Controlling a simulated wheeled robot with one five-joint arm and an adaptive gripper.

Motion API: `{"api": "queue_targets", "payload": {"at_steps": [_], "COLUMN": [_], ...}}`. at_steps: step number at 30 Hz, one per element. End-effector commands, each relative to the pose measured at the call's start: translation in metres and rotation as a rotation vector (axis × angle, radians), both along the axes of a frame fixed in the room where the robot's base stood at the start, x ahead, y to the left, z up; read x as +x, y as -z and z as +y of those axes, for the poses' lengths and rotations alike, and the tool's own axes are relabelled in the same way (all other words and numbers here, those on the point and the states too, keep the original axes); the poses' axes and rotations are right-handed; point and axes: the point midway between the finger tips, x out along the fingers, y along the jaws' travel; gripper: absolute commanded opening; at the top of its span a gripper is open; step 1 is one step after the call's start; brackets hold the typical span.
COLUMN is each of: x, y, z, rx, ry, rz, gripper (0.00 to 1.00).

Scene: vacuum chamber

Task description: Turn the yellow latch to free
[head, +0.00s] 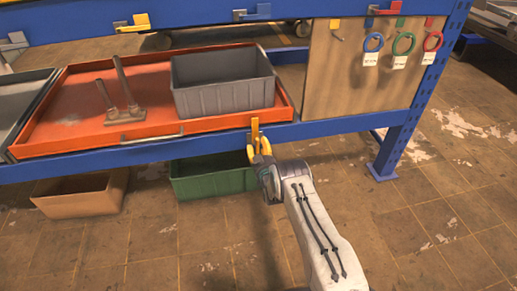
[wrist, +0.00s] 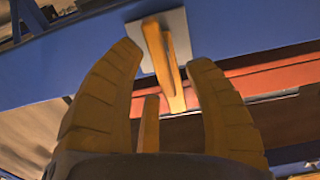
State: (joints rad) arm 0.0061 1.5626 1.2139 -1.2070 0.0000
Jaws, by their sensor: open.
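In the wrist view the yellow latch (wrist: 166,62) is a long bar in front of a light grey plate (wrist: 188,34) fixed to the beam. My gripper (head: 259,147) is at the latch, just below it in the head view. In the wrist view my gripper (wrist: 163,58) is open, with one finger on each side of the bar. Whether either finger touches it I cannot tell.
Another yellow handle (head: 133,23) is on the upper beam, with a blue handle (head: 254,13) beside it. The orange tray (head: 60,132) holds a grey bin (head: 222,90) and a grey tool. A green bin (head: 212,178) and a brown bin (head: 83,196) sit below the shelf.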

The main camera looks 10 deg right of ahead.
Motion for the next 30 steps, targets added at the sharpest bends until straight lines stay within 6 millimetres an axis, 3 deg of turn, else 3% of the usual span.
{"api": "queue_targets", "payload": {"at_steps": [9, 20, 30], "x": [0.016, 0.017, 0.017], "y": [0.0, 0.0, 0.0], "z": [0.0, 0.0, 0.0], "rx": [0.0, 0.0, 0.0], "ry": [0.0, 0.0, 0.0], "rz": [0.0, 0.001, 0.001], "gripper": [0.48, 0.49, 0.18]}}
